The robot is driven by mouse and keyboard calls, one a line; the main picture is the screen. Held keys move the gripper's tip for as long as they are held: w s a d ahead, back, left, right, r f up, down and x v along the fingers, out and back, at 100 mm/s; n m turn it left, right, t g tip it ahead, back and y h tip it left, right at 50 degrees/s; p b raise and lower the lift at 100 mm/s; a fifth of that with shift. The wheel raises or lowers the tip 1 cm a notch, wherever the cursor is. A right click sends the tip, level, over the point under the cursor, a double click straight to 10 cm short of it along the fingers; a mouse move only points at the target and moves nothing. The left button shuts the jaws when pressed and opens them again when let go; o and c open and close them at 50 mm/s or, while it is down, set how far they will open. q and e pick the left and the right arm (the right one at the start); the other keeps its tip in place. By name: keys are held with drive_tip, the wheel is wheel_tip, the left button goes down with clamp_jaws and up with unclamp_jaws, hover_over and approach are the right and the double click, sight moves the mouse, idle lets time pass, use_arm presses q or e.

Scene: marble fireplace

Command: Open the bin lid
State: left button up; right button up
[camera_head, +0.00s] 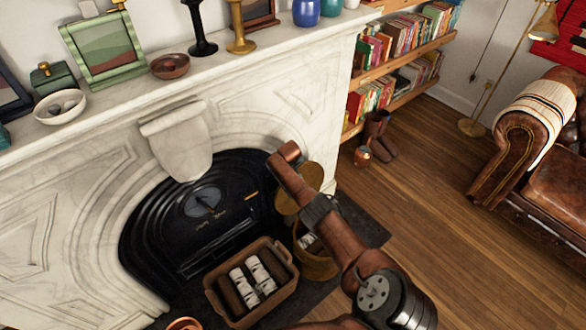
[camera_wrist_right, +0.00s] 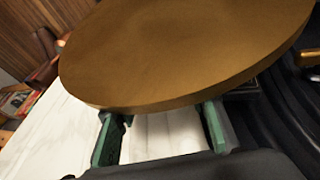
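The bin (camera_head: 318,266) is a round gold container on the dark hearth, right of the stove. Its round gold lid (camera_head: 314,176) stands raised at the back, and pale contents show in the bin's mouth. The lid (camera_wrist_right: 185,45) fills the upper part of the right wrist view as a brown-gold disc. My right gripper (camera_wrist_right: 160,135) has its two green fingers spread apart beside the lid's edge, with white marble showing between them. Whether the fingers touch the lid I cannot tell. In the head view my right arm crosses in front of the lid and hides part of it. My left gripper is out of view.
A brown crate (camera_head: 262,311) of logs stands left of the bin. The black stove (camera_head: 205,203) and white marble fireplace (camera_head: 285,85) are close behind. Bookshelves (camera_head: 395,55) and boots (camera_head: 378,135) are to the right. Wooden floor (camera_head: 430,190) is clear toward the leather sofa (camera_head: 550,175).

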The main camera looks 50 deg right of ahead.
drive_tip(key=shift+v, duration=0.8)
drive_tip(key=v, duration=1)
drive_tip(key=shift+r, duration=0.2)
